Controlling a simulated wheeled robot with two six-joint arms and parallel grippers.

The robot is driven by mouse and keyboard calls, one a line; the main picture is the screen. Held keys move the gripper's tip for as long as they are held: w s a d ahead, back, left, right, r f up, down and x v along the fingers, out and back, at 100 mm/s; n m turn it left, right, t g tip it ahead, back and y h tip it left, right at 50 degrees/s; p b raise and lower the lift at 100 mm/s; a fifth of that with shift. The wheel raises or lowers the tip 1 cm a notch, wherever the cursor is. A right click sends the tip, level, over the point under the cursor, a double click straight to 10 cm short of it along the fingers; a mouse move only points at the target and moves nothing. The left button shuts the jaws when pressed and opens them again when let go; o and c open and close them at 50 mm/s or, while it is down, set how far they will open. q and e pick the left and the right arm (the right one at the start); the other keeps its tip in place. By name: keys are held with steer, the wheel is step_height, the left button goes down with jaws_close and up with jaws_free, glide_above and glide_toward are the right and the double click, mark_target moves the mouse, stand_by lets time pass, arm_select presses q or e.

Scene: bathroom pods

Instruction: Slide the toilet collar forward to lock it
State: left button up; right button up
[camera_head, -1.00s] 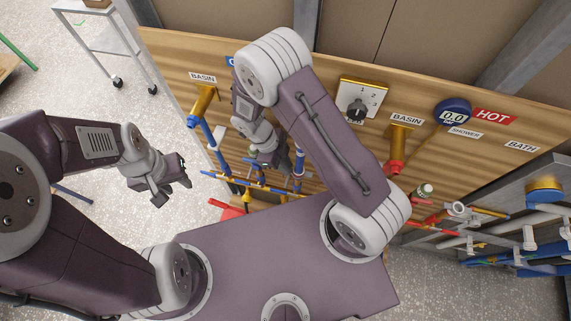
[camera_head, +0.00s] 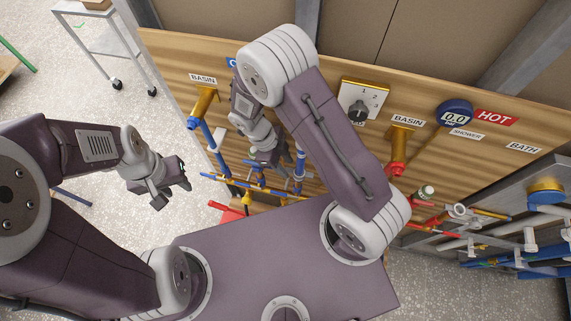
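My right gripper (camera_head: 266,164) is in front of the wooden board, among the blue pipes (camera_head: 299,165) below the board's middle. Its fingertips are small and partly hidden, so I cannot tell whether they touch anything. The toilet collar cannot be made out; no toilet label shows, and my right arm covers part of the board. My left gripper (camera_head: 178,181) is open and empty, over the floor to the left of the board.
The wooden board (camera_head: 345,60) carries a yellow basin outlet (camera_head: 203,100), a dial (camera_head: 358,107), a red-tipped basin outlet (camera_head: 399,150) and a round gauge (camera_head: 454,114). A pipe rack (camera_head: 530,240) stands at right. A white cart (camera_head: 108,40) stands back left, with clear floor before it.

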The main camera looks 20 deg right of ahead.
steer(key=shift+a+r, duration=0.1)
steer(key=shift+r, duration=0.05)
steer(key=b+v, duration=0.3)
steer(key=v, duration=0.5)
steer(key=shift+r, duration=0.35)
steer(key=shift+w, duration=0.1)
steer(key=shift+a, duration=0.1)
